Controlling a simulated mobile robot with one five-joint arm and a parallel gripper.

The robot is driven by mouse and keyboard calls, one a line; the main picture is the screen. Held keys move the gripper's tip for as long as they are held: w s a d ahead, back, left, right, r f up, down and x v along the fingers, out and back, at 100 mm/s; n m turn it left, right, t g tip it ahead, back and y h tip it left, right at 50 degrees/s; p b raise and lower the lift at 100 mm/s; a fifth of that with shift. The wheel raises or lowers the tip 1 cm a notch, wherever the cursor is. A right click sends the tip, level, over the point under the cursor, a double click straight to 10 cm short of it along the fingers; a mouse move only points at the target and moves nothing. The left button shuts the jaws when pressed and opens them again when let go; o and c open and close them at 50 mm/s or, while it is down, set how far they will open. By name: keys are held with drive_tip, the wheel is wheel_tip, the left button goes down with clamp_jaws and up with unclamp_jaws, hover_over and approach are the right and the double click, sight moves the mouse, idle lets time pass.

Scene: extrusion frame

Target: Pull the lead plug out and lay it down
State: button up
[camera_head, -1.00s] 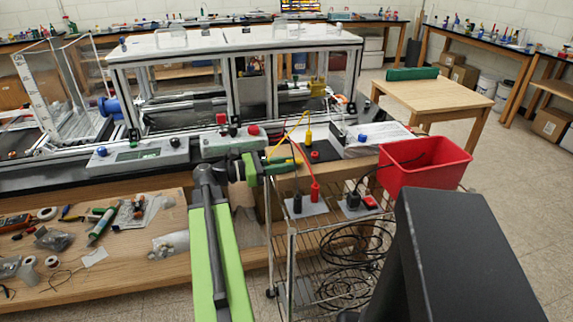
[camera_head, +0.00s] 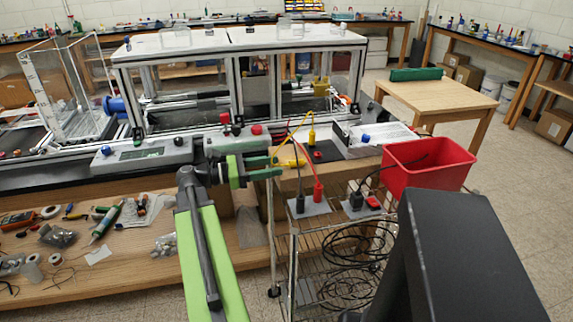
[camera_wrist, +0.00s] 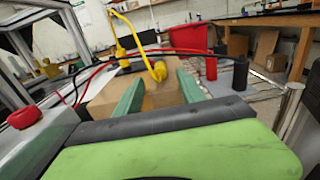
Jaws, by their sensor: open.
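A yellow lead links two yellow plugs. One yellow plug (camera_head: 311,136) stands upright at the black panel (camera_head: 325,152); it also shows in the wrist view (camera_wrist: 121,50). The other yellow plug (camera_wrist: 158,72) is just beyond my fingertips, between them in the picture; I cannot tell what it rests on or sits in. A red plug (camera_head: 318,191) and a black plug (camera_head: 299,203) stand upright on a grey plate on the wire cart.
A red bin (camera_head: 428,165) is right of the cart. A grey control box with a red button (camera_head: 257,129) is behind my gripper. A black plug (camera_head: 356,199) stands on a second plate. The wooden table (camera_head: 430,96) behind is mostly bare.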

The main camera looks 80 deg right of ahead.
drive_tip(key=v, duration=1.1)
drive_tip(key=shift+w, duration=0.3)
drive_tip(key=shift+a, duration=0.15)
